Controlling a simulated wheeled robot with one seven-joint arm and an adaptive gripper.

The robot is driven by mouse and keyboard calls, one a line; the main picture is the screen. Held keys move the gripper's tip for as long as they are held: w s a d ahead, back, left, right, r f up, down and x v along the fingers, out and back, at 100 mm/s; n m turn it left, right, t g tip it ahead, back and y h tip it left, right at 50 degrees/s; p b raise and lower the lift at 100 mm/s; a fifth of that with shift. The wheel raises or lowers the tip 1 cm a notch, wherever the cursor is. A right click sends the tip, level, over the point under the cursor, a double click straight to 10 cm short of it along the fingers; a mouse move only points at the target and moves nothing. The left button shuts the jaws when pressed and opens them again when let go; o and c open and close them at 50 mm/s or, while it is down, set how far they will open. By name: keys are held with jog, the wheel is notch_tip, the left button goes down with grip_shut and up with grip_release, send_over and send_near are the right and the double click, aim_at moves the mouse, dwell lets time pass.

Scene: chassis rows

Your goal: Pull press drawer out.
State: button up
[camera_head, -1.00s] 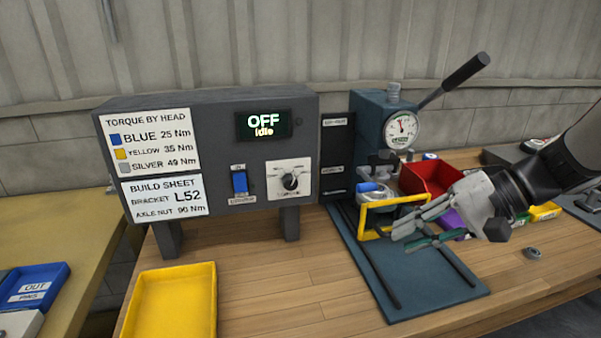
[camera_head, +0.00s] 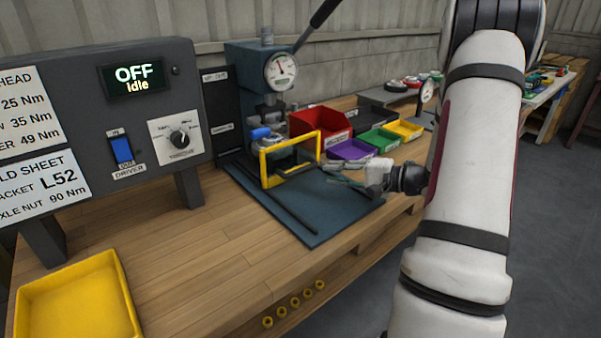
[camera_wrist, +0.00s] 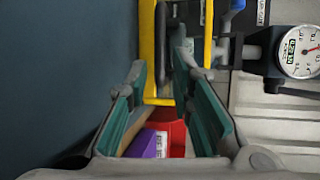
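The press (camera_head: 262,75) stands at the back of a dark blue base plate (camera_head: 345,212) with black rails. A yellow rectangular frame (camera_head: 262,168) stands upright at the front of its drawer area, with a blue-topped part (camera_head: 261,134) behind. My gripper (camera_head: 330,172) is low over the plate, just right of the yellow frame. In the wrist view my gripper (camera_wrist: 160,68) has its green-padded fingers apart. The yellow frame (camera_wrist: 147,50) and a dark bar show in the gap ahead of the fingertips. I cannot tell whether the fingers touch the frame. Nothing is gripped.
Red (camera_head: 322,121), purple (camera_head: 350,149), green (camera_head: 379,138) and yellow (camera_head: 404,128) bins stand right of the press. A control box (camera_head: 95,120) reading OFF Idle stands left. A yellow tray (camera_head: 75,300) lies front left. The wooden bench between is clear.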

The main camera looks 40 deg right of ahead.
aim_at(305, 170)
jog(key=x, duration=1)
jog(key=shift+b, duration=0.35)
grip_shut()
